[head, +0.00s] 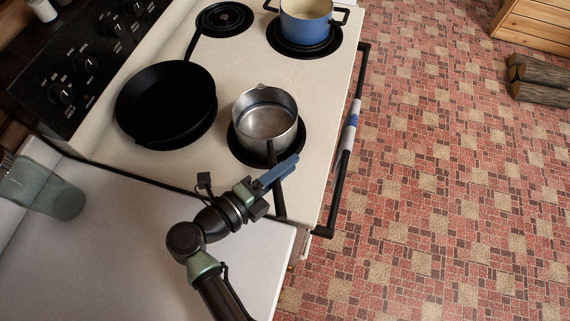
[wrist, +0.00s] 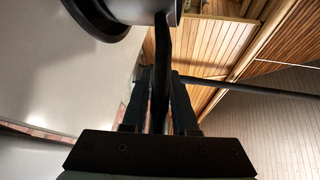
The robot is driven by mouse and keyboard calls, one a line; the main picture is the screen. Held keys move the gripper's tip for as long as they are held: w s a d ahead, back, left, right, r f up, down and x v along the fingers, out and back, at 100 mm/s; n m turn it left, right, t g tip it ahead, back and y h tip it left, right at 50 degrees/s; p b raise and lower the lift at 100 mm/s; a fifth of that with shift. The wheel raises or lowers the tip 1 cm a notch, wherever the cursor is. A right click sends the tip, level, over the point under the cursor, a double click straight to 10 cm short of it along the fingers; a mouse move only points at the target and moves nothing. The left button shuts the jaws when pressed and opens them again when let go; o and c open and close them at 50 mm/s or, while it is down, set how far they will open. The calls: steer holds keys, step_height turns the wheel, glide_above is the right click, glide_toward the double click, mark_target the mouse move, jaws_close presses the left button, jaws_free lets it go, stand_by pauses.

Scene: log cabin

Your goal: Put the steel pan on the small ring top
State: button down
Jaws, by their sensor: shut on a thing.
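The steel pan (head: 265,117) is upright at the near right ring (head: 237,148) of the stove in the head view. I cannot tell whether it rests on the ring or is just above it. Its dark handle points toward me, and my gripper (head: 279,172) is shut on it. In the wrist view the handle (wrist: 161,60) runs between my two fingers (wrist: 160,95), with the pan's edge (wrist: 140,10) at the top. The small ring top (head: 224,18) at the far left of the stove is bare.
A black frying pan (head: 166,105) covers the near left ring, its handle pointing toward the small ring. A blue pot (head: 305,24) stands on the far right ring. An oven rail (head: 346,145) runs along the stove's right edge.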

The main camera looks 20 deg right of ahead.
steer(key=c, duration=0.7)
jaws_free()
